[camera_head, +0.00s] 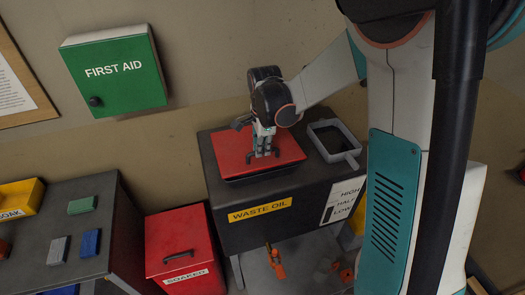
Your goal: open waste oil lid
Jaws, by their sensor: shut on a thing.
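The waste oil lid (228,150) is a red rectangular plate on top of the dark waste oil tank (222,218), which carries a yellow "WASTE OIL" label. My gripper (264,154) points down over the middle of the lid. Its fingers are shut on the lid's handle, which they mostly hide. A dark band shows under the lid's front edge; I cannot tell whether the lid is lifted there.
A grey open tray with a handle (346,154) sits on the tank's right side. A red lidded bin (180,235) stands left of the tank. A dark bench (85,238) with coloured blocks is further left. A green first aid box (115,72) hangs on the wall.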

